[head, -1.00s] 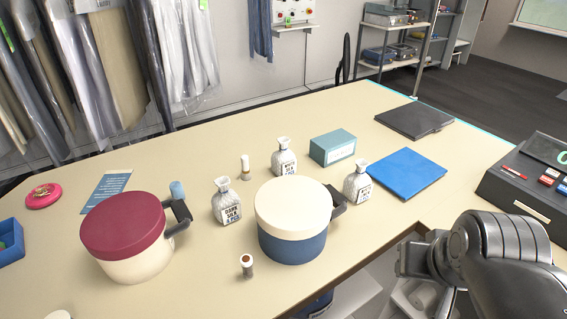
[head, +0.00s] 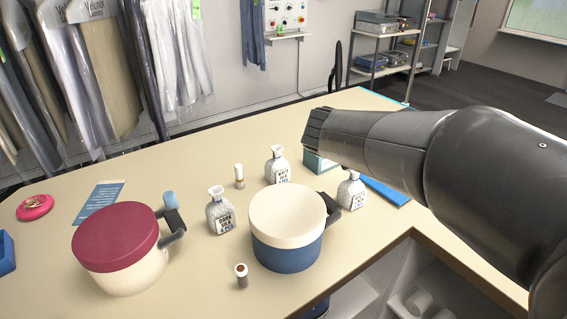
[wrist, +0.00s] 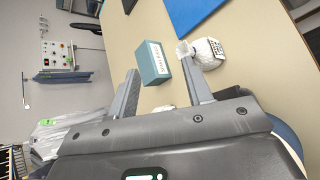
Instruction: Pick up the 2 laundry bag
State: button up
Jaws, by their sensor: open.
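Three small white laundry bags with tied necks and printed labels stand on the table. The left bag (head: 220,212) stands between the two pots, the back bag (head: 277,165) stands behind the cream-lidded pot, and the right bag (head: 351,190) stands right of it. Their label print is too small to read surely now. In the wrist view my gripper (wrist: 159,60) is open and empty, its fingers apart above the table. The right bag (wrist: 208,52) shows beyond the right finger. A white patch between the fingers lower down is mostly hidden.
A teal box (head: 318,163) stands behind the right bag, partly covered by my arm. A cream-lidded blue pot (head: 287,247) and a red-lidded pot (head: 115,240) stand in front. Small bottles (head: 239,177) stand between. A blue folder (head: 385,190) lies at right.

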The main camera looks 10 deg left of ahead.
jog(key=w+a+f+n+t+y, duration=0.1)
jog(key=w+a+n+t, duration=0.1)
jog(key=w+a+n, duration=0.55)
jog(key=n+t+y, duration=0.1)
jog(key=n+y, duration=0.2)
jog(key=n, duration=0.3)
send_near(276, 150)
jog(key=w+r, duration=0.3)
jog(key=r, duration=0.3)
jog(key=shift+n+t, duration=0.25)
jog(key=shift+t, duration=0.05)
jog(key=f, duration=0.8)
jog(key=shift+w+d+f, duration=0.1)
jog(key=shift+w, duration=0.2)
jog(key=shift+x, duration=3.5)
jog(key=shift+c, duration=0.3)
grip_shut()
